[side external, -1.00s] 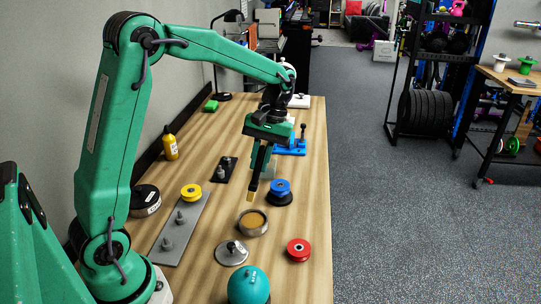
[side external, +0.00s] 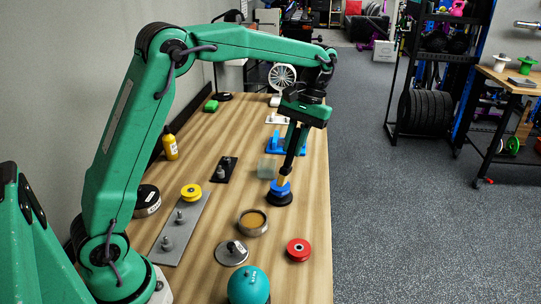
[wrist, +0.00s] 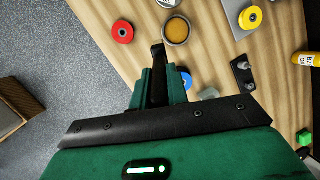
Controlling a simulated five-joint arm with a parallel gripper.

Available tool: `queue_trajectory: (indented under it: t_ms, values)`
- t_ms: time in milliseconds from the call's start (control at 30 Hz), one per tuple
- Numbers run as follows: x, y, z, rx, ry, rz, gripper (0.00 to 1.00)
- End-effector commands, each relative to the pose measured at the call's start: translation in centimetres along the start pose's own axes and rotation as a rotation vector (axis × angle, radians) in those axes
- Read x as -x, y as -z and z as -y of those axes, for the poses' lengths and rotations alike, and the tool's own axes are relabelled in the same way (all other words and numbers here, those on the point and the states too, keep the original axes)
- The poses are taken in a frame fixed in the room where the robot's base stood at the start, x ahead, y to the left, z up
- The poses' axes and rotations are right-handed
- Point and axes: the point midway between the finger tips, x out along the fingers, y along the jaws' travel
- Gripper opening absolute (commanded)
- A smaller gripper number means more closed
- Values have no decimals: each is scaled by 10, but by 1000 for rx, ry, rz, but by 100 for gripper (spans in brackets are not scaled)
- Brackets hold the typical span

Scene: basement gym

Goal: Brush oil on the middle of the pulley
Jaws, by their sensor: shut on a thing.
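My gripper (side external: 296,148) is shut on a dark-handled brush (side external: 288,163), which also shows in the wrist view (wrist: 158,75). I cannot tell whether the tip touches or hovers just above. A round metal dish of amber oil (side external: 252,221) stands nearer the camera, and also shows in the wrist view (wrist: 177,29).
A red pulley (side external: 298,249), a grey disc (side external: 231,252) and a teal round object (side external: 249,286) lie nearer. A yellow pulley (side external: 191,191) sits left on a grey plate with pegs. A translucent block (side external: 267,168) and a blue bracket (side external: 275,147) stand close behind the blue pulley.

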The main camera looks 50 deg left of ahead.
Motion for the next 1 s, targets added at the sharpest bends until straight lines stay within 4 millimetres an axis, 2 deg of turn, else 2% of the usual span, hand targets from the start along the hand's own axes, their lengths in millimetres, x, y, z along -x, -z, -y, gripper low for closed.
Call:
queue_trajectory:
  t_ms: [267, 733, 1000]
  values:
    - [2, 15, 8, 3, -10, 4, 0]
    - [9, 87, 57, 5, -58, 17, 0]
    - [9, 101, 70, 1, -68, 20, 0]
